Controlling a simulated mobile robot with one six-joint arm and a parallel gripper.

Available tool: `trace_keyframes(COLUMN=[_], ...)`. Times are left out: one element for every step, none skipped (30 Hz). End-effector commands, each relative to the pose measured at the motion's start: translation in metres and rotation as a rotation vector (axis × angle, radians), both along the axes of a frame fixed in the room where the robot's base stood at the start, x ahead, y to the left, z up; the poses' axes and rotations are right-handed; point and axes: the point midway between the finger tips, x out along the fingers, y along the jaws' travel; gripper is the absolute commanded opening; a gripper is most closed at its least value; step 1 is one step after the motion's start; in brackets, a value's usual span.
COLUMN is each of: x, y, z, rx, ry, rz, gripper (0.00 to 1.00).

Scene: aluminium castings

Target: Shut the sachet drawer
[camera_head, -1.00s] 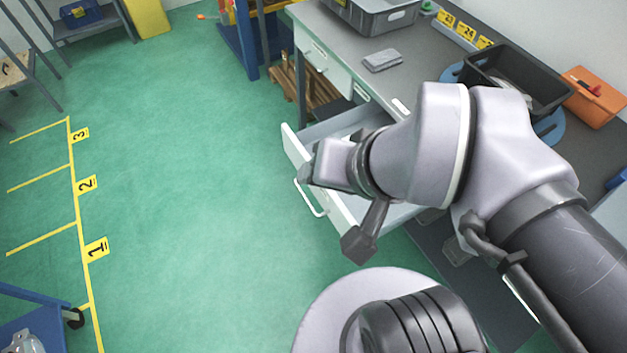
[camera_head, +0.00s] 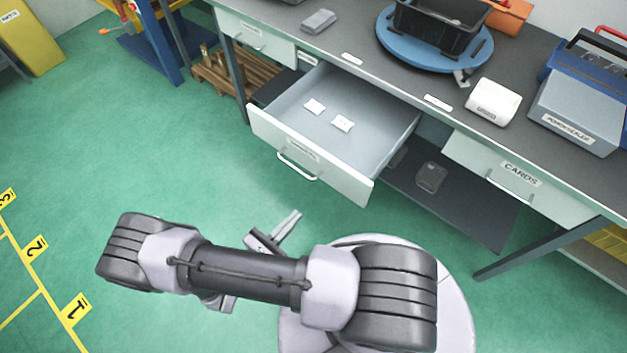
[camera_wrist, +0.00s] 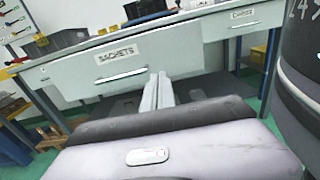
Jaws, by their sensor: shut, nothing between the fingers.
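The sachet drawer (camera_head: 310,165) stands pulled out from under the grey bench in the head view. Two small white sachets (camera_head: 342,123) lie inside it. Its front, with the label SACHETS and a bar handle, faces me in the wrist view (camera_wrist: 180,54). My gripper (camera_head: 297,214) is shut and empty, in front of and below the drawer front in the head view. Floor shows between them there. In the wrist view, my fingers (camera_wrist: 160,78) point towards the drawer front's lower edge, and I cannot judge the exact gap.
The cards drawer (camera_head: 520,178) is shut, right of the open one. The bench (camera_head: 395,82) carries a black bin (camera_head: 440,28) on a blue turntable, a white roll (camera_head: 493,102) and a grey-blue sealer (camera_head: 575,115). Green floor (camera_head: 170,150) is clear to the left.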

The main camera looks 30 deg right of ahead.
Motion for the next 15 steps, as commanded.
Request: trace_keyframes(x=[-0.001,0.0,0.001,0.002,0.004,0.006,0.008,0.01,0.013,0.015,0.017,0.021,0.023,0.025,0.028], y=[-0.002,-0.003,-0.007,-0.01,-0.014,-0.021,-0.028,-0.034,-0.042,-0.049,-0.055,-0.064,-0.07,-0.076,-0.084], z=[-0.004,-0.005,-0.006,-0.006,-0.006,-0.006,-0.006,-0.007,-0.007,-0.007,-0.007,-0.007,-0.007,-0.007,-0.007], rx=[-0.012,-0.016,-0.018,-0.019,-0.017,-0.017,-0.017,-0.017,-0.017,-0.018,-0.016,-0.016,-0.015,-0.015,-0.015], ry=[0.01,0.012,0.014,0.014,0.013,0.013,0.014,0.013,0.013,0.014,0.013,0.013,0.014,0.014,0.013], rz=[0.016,0.022,0.024,0.023,0.022,0.02,0.019,0.018,0.017,0.016,0.016,0.015,0.016,0.016,0.016], gripper=[0.0,0.0,0.0,0.0,0.0,0.0,0.0,0.0,0.0,0.0,0.0,0.0,0.0,0.0,0.0])
